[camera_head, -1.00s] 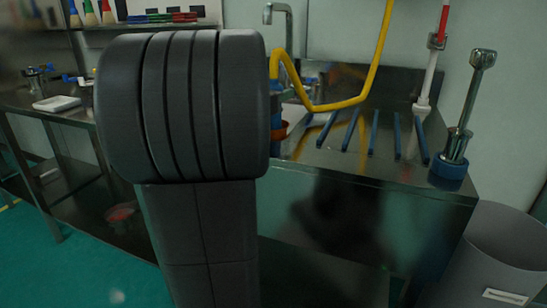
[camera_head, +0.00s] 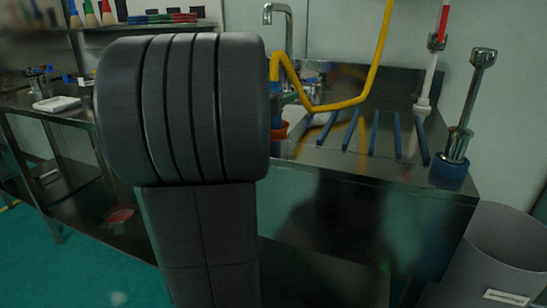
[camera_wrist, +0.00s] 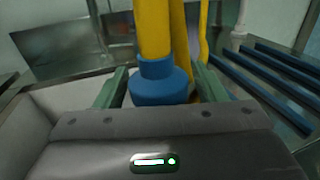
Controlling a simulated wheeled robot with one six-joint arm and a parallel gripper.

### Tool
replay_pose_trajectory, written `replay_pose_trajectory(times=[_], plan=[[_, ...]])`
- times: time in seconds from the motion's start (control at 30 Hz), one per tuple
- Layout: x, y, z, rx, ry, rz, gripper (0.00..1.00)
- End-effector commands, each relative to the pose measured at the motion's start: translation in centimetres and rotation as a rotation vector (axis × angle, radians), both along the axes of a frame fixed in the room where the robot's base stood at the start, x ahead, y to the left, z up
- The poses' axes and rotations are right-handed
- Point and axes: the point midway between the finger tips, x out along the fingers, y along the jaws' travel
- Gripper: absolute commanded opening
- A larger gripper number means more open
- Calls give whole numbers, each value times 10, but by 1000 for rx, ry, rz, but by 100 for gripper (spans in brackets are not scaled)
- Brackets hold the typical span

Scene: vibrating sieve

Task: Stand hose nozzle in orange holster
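The hose nozzle (camera_wrist: 160,82) is a blue collar and body under a thick yellow hose (camera_wrist: 155,30), upright in the wrist view. My gripper (camera_wrist: 161,88) has its green fingers on both sides of the blue body and appears shut on it. In the head view my large dark arm link hides the gripper and most of the nozzle. A little blue and an orange-red piece (camera_head: 278,134) show at that link's right edge. I cannot tell whether the orange-red piece is the holster or part of the nozzle. The yellow hose (camera_head: 345,103) loops right and upward.
A steel sink counter (camera_head: 360,180) carries several blue bars (camera_head: 374,132) and a chrome upright in a blue base (camera_head: 449,168). A chrome tap (camera_head: 288,30) rises behind the arm. A grey bin (camera_head: 500,250) stands at right. Another steel table (camera_head: 60,112) is at left.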

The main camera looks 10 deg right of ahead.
Motion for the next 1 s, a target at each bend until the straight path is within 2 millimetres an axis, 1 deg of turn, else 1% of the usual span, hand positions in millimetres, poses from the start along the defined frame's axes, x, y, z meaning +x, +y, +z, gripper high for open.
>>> replay_pose_trajectory(times=[0.2,0.33,0.47,0.7,0.9,1.0], plan=[[-1,1,-1,1,2,1,64],[-8,10,1,1,1,3,64],[-23,28,2,1,1,5,64],[-55,66,2,0,1,6,64],[-76,89,1,0,0,4,64],[-83,97,1,0,0,3,64]])
